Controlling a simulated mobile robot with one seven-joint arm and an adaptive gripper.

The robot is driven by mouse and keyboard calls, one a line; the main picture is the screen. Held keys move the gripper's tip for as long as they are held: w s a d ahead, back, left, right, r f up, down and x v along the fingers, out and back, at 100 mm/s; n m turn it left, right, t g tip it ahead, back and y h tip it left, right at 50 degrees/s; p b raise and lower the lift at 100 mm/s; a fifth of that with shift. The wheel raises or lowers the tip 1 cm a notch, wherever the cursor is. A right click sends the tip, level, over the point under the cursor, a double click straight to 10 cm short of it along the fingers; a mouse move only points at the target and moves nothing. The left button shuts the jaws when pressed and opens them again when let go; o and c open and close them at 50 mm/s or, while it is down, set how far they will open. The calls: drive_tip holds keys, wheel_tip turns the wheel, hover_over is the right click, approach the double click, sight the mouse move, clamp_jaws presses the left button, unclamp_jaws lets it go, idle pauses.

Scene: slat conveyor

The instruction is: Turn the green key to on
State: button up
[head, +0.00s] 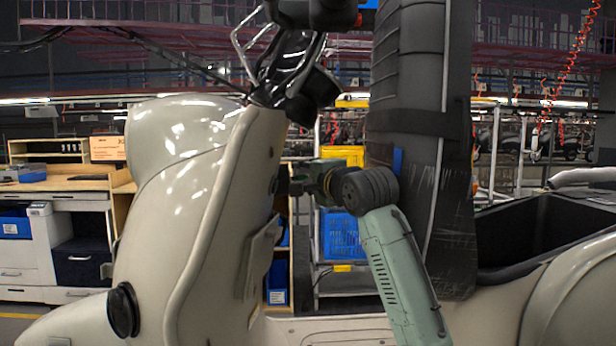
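A cream scooter body (205,190) fills the left half of the head view. Its inner front panel (240,185) faces right. My gripper (286,186) is at the end of my arm, with its dark tips against or very near the edge of this panel, below the handlebar. I cannot make out the green key; it may be hidden behind or between the gripper's tips. At this size and angle I cannot tell whether the gripper is open or shut.
The black handlebar (295,80) rises above the gripper. A tall black padded part (420,80) stands upright just right of my wrist. An open black compartment (545,235) lies at the right. A blue crate (342,237) is on a cart behind.

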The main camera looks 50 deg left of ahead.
clamp_jaws()
